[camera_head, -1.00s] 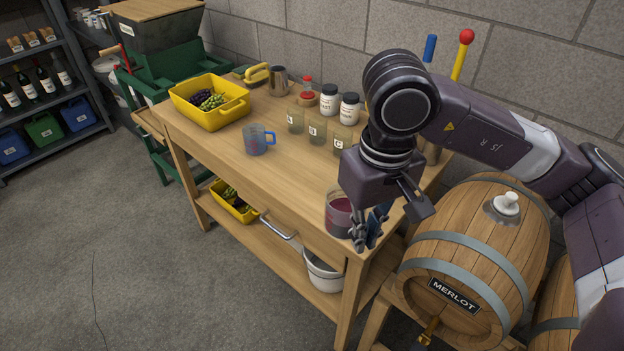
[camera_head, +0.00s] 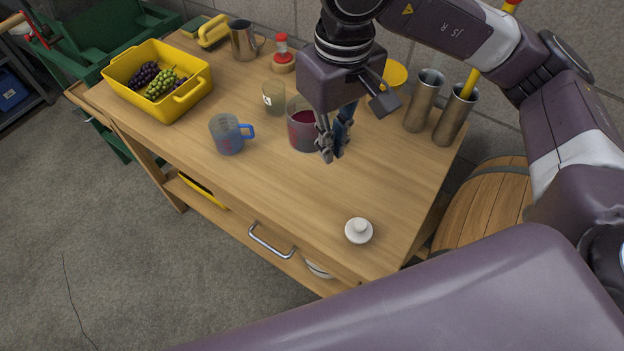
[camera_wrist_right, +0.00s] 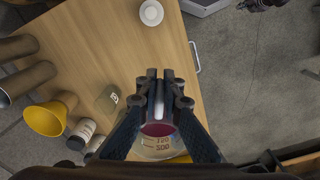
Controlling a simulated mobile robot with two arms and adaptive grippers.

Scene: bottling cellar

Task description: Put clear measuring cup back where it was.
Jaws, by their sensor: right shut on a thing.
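The clear measuring cup (camera_head: 303,130) holds dark red liquid and is upright over the middle of the wooden table (camera_head: 290,200). My right gripper (camera_head: 333,150) is shut on it at its right side. In the right wrist view the cup (camera_wrist_right: 158,142) shows partly between and behind the fingers (camera_wrist_right: 160,88), with red graduations. I cannot tell whether its base touches the table. A blue-tinted measuring cup (camera_head: 228,136) with a blue handle stands to its left. My left gripper is not in view.
A small glass (camera_head: 273,98) stands close behind the cup. A yellow crate of grapes (camera_head: 160,85), a steel jug (camera_head: 243,40) and a red-topped bottle (camera_head: 283,55) are farther back. Metal cylinders (camera_head: 424,102) stand at right. A white stopper (camera_head: 358,231) is near the front; table between is clear.

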